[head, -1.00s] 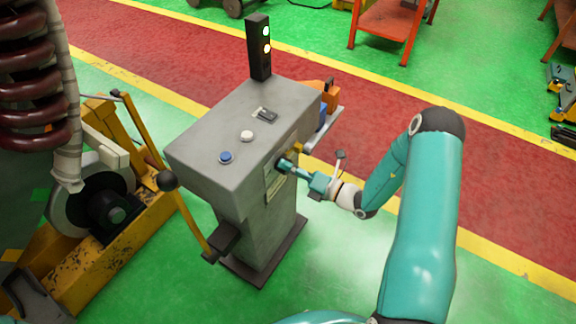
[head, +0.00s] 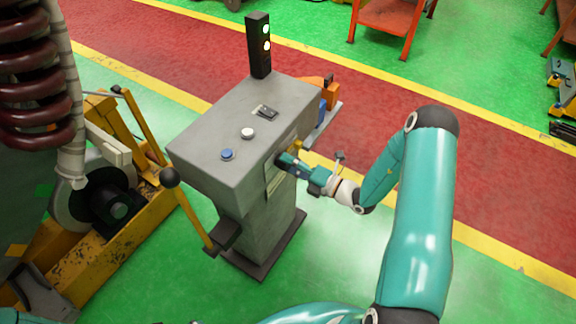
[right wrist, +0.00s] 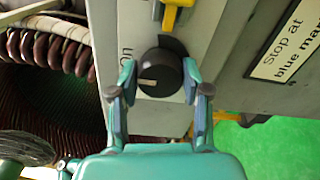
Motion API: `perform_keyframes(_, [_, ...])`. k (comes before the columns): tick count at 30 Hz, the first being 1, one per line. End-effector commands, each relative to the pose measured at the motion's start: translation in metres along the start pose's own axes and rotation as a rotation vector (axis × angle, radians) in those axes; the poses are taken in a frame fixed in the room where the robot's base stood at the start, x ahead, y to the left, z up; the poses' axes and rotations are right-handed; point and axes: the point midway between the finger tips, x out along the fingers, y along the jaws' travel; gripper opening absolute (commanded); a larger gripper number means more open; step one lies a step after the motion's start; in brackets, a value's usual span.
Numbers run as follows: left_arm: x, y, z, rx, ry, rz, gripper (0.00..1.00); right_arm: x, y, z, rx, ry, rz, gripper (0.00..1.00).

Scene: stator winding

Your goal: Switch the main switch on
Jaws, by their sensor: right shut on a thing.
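The main switch is a round black knob (right wrist: 160,72) on the side face of the grey control cabinet (head: 240,125). A white pointer mark on the knob points left, and part of an "ON" label (right wrist: 126,54) shows at its left. My right gripper (right wrist: 160,85) is shut on the knob, one finger on each side. In the head view my right gripper (head: 285,163) is at the cabinet's side face and hides most of the knob. My left gripper is not seen.
A yellow handle (right wrist: 178,12) sits just above the knob. The cabinet top carries a blue button (head: 227,154), a white button (head: 247,133) and a small switch (head: 266,113). A lamp post (head: 259,45) stands behind. A ball-topped lever (head: 170,178) is at the left.

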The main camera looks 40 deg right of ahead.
Motion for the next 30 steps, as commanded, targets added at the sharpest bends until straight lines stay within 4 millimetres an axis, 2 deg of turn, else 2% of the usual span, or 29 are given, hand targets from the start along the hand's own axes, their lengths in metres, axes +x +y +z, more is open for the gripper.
perform_keyframes(3, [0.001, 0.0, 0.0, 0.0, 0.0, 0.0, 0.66, -0.002, -0.004, -0.002, 0.009, 0.002, -0.012, 0.13])
perform_keyframes(4, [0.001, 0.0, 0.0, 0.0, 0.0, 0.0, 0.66, -0.002, -0.004, -0.002, 0.009, 0.002, -0.012, 0.53])
perform_keyframes(8, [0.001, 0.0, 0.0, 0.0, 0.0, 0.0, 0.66, -0.001, -0.004, -0.002, 0.006, 0.001, -0.01, 0.73])
perform_keyframes(20, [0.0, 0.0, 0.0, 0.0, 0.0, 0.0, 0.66, -0.005, -0.002, 0.0, 0.001, -0.001, -0.005, 0.73])
perform_keyframes(26, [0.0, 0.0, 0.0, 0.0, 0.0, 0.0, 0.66, -0.031, -0.002, 0.001, 0.002, -0.005, -0.008, 0.73])
perform_keyframes(30, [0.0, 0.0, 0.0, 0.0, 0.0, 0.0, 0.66, -0.06, -0.002, 0.0, 0.003, -0.005, -0.009, 0.73])
